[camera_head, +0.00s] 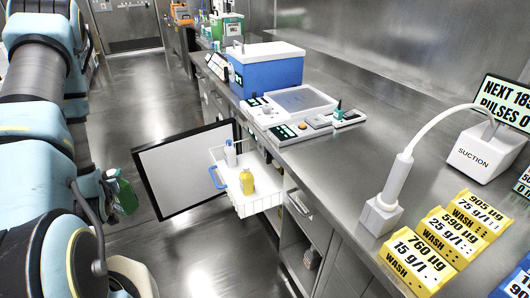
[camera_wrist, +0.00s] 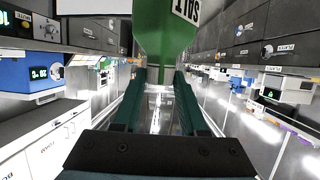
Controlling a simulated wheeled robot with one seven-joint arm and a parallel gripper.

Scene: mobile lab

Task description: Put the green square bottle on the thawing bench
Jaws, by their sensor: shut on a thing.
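My gripper (camera_wrist: 158,80) is shut on a green bottle (camera_wrist: 165,28) with a white label reading SALT. The bottle fills the top middle of the wrist view, and its upper part is cut off by the frame edge. In the head view the green bottle (camera_head: 127,197) shows small and partly hidden beside my arm at the left, over the aisle floor. No sign naming a thawing bench can be read. A steel bench (camera_head: 345,170) runs along the right of the head view.
An open drawer or basket (camera_head: 255,204) with a yellow bottle (camera_head: 246,182) and a white bottle (camera_head: 231,153) juts into the aisle beside an open door panel (camera_head: 185,168). A blue box (camera_head: 265,75), instruments and yellow WASH boxes (camera_head: 440,245) crowd the steel bench. The aisle floor behind is clear.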

